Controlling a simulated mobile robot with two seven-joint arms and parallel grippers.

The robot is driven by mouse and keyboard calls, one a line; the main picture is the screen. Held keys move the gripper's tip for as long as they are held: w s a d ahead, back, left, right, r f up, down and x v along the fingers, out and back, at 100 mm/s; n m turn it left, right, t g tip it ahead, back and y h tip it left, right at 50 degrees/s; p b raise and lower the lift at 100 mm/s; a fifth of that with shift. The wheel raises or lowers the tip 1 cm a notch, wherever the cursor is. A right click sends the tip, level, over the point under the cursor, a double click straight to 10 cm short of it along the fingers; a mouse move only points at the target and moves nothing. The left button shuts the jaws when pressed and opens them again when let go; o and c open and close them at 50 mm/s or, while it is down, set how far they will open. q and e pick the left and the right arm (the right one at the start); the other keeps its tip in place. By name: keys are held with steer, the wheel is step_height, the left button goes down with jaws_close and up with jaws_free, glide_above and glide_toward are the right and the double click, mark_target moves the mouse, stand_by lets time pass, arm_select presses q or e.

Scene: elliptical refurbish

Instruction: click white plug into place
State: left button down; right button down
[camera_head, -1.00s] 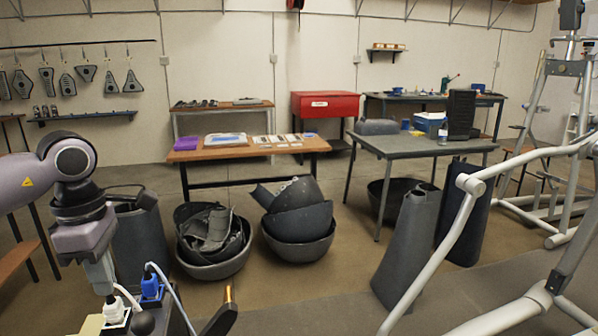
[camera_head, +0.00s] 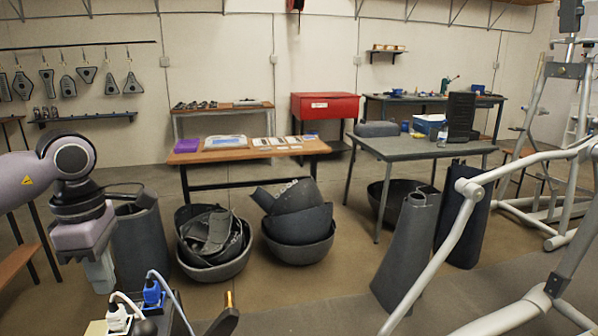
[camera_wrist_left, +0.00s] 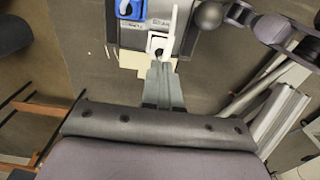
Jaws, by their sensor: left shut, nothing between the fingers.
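The white plug (camera_head: 117,318) with its white cord sits at a white socket at the lower left of the head view. Whether it is fully seated I cannot tell. It also shows below the blue plug in the wrist view (camera_wrist_left: 157,44). My left gripper (camera_head: 103,286) is shut and empty, pointing down just above and left of the white plug, apparently apart from it. In the wrist view its closed fingers (camera_wrist_left: 161,70) point towards the white plug.
A blue plug (camera_head: 152,293) with a pale cord stands close beside the white one on the same dark unit. A dark rounded knob (camera_wrist_left: 208,15) is near the socket in the wrist view. Grey bins (camera_head: 213,262) and a tubular frame (camera_head: 450,240) stand beyond.

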arm_select(q)
step_height(320, 180, up, 5)
steer(key=p, duration=0.3)
steer(key=shift+f, duration=0.2)
